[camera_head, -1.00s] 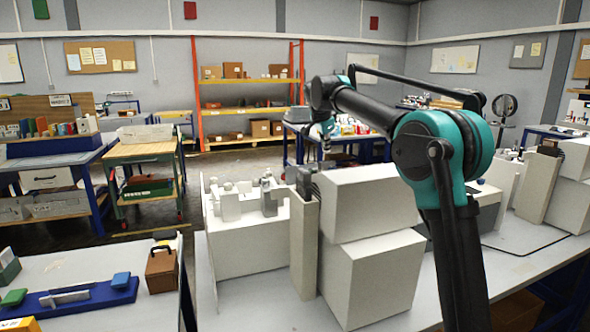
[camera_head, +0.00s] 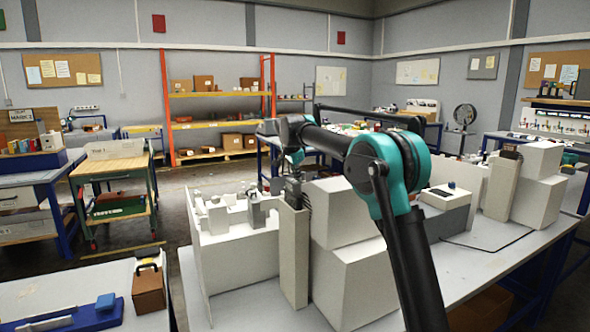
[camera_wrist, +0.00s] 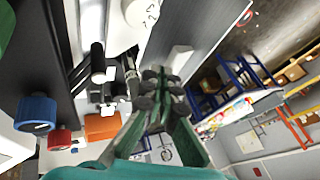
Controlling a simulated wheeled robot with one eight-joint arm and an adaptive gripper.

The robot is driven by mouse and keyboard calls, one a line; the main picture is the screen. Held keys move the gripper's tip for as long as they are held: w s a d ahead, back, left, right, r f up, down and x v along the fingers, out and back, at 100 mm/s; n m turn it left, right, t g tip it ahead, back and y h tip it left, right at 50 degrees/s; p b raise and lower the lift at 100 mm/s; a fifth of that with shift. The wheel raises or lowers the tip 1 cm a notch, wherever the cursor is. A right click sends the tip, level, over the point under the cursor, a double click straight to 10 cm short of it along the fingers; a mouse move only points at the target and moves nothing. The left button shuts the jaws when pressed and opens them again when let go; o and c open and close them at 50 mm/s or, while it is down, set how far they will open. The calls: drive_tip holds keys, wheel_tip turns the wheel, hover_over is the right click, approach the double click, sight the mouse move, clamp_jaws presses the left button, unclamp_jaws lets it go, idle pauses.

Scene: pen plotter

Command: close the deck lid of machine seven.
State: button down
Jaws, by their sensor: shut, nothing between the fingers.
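My gripper (camera_wrist: 160,92) is shut and empty in the wrist view. Close by is a grey panel (camera_wrist: 205,25) with a pale raised piece (camera_wrist: 176,58) on it; I cannot tell whether it is the deck lid. A white round part (camera_wrist: 140,12) with dark marks is just above the fingers; no contact is clear. In the head view, my arm reaches over a white machine (camera_head: 235,258) with small parts on its top. The fingertips are not clear there. No machine number is readable, and I cannot tell the lid's position.
White boxes (camera_head: 362,283) and an upright post (camera_head: 293,255) stand beside the machine. Another machine (camera_head: 447,208) is on the same table to the right. A blue knob (camera_wrist: 35,112), a red knob (camera_wrist: 58,138) and an orange block (camera_wrist: 102,126) show in the wrist view.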

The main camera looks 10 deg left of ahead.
drive_tip(key=shift+w+f, duration=0.35)
drive_tip(key=shift+f, duration=0.2)
drive_tip(key=shift+w+a+r+g, duration=0.1)
drive_tip(key=shift+w+a+g, duration=0.05)
drive_tip(key=shift+w+g, duration=0.15)
